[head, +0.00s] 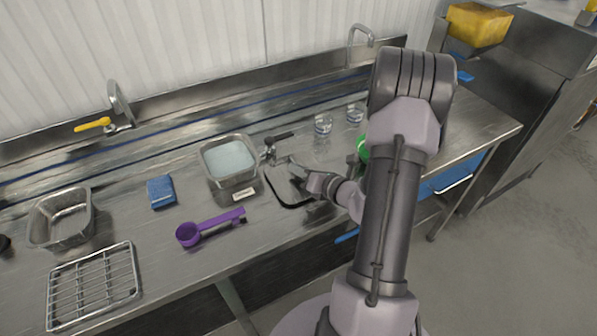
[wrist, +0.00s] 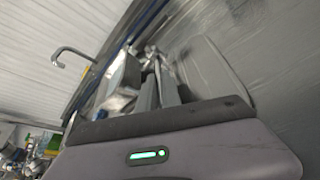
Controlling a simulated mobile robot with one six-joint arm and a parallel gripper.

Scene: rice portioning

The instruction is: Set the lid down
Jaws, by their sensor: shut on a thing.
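The lid (head: 283,194) is a flat, rounded rectangle with a dark rim, just right of the open steel container (head: 231,183). A grey rounded panel (wrist: 212,66) in the wrist view looks like the same lid. My gripper (head: 297,172) is over the lid and shut on it; the exact grip point is unclear. My fingers (wrist: 160,88) also show in the wrist view. The lid looks low over the counter, but I cannot tell whether it touches. The open container holds pale bluish-white contents and has a white label on its front.
A purple scoop (head: 209,227) lies in front of the container. A blue sponge (head: 160,192), an empty steel pan (head: 62,218) and a wire rack (head: 93,286) are left.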

